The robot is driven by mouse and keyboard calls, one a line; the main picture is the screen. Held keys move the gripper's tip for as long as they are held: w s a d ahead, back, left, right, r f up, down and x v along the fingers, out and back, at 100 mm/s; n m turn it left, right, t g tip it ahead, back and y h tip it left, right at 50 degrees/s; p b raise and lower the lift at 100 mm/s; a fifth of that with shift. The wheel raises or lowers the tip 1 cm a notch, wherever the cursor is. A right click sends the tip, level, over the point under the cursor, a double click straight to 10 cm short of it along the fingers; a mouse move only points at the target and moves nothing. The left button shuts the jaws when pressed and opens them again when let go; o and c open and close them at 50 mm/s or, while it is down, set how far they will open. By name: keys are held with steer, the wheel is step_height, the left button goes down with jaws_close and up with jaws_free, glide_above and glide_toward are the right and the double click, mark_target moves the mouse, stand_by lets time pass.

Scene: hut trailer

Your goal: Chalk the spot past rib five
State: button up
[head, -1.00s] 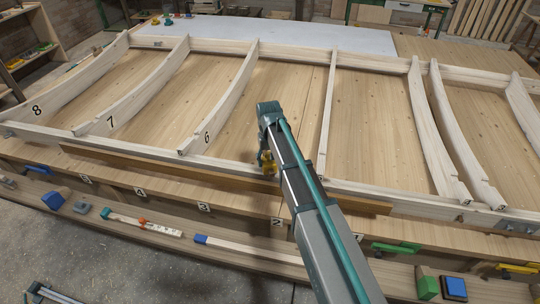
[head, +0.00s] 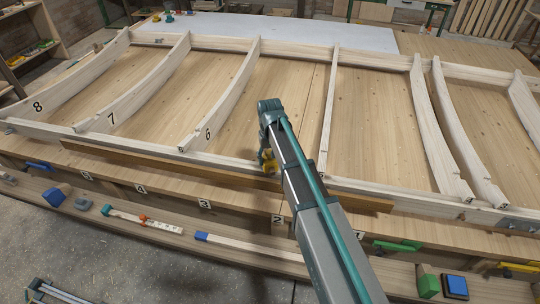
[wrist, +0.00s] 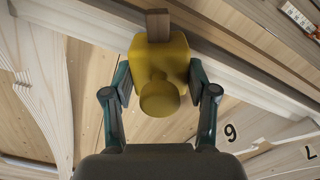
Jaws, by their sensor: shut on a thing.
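My gripper (head: 268,154) is shut on a yellow holder (wrist: 165,62) with a round knob and a brown block-like tip (wrist: 158,25). In the head view the yellow holder (head: 270,167) hangs near the frame's front rail, between rib 6 (head: 222,105) and a thin rib (head: 328,115) to its right. That thin rib shows no readable number; my arm covers part of the area at its lower end. Whether the tip touches wood cannot be told. No chalk mark is visible. In the wrist view the numbered rib (wrist: 255,140) appears upside down at right.
Rib 7 (head: 140,90) and rib 8 (head: 75,80) stand to the left; curved ribs (head: 455,130) stand to the right. A brown batten (head: 150,163) lies along the front rail. A measuring stick with a red slider (head: 145,220) and blue and green blocks (head: 427,283) lie in front.

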steer(key=shift+s+a, duration=0.1)
steer(key=shift+s, duration=0.8)
steer(key=w, duration=0.4)
steer(key=shift+d, duration=0.25)
steer(key=shift+w+r+p, duration=0.2)
steer(key=shift+r+p, duration=0.05)
steer(key=shift+p, duration=0.2)
steer(key=shift+s+r+p, duration=0.1)
steer(key=shift+r+p, duration=1.7)
steer(key=shift+r, duration=2.05)
